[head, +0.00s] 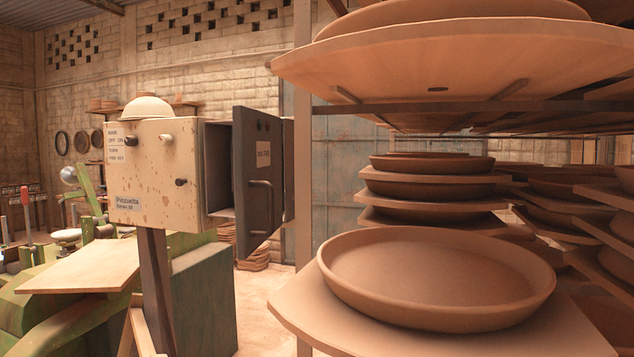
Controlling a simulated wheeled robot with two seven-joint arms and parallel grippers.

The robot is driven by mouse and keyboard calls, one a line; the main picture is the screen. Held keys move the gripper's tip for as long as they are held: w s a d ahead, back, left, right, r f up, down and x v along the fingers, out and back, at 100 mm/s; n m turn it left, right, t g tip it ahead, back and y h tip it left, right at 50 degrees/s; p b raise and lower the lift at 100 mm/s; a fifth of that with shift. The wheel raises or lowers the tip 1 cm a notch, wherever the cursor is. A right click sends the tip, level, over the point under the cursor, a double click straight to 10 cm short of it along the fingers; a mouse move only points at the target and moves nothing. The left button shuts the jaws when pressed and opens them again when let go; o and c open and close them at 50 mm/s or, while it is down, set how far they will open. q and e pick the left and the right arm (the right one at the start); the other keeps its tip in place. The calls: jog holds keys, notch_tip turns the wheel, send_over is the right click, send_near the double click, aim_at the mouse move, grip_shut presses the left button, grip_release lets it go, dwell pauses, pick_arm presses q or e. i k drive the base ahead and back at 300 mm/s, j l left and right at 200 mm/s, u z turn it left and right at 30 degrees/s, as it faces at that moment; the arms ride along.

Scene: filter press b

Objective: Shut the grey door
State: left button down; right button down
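The grey door (257,178) is dark grey with a bar handle (261,208), a small label and two dark round spots near its top. It stands open on the right side of a cream, rust-spotted control box (155,172). A dark gap shows between the box and the door. The box sits on a brown post. Neither of my grippers is in the head view.
A rack on the right holds clay dishes (436,275) on boards, close to the door's right side. A rack upright (303,120) stands just behind the door. A green machine (60,300) with a wooden board (85,267) is at lower left.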

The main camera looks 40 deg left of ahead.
aim_at(256, 133)
jog(key=l+u, duration=0.1)
jog(key=u, duration=0.3)
jog(key=l+u, duration=0.1)
jog(key=u, duration=0.25)
jog(key=l+u, duration=0.15)
jog(key=u, duration=0.25)
jog(key=l+u, duration=0.1)
jog(key=u, duration=0.3)
jog(key=i+l+z, duration=0.1)
jog(key=z, duration=0.15)
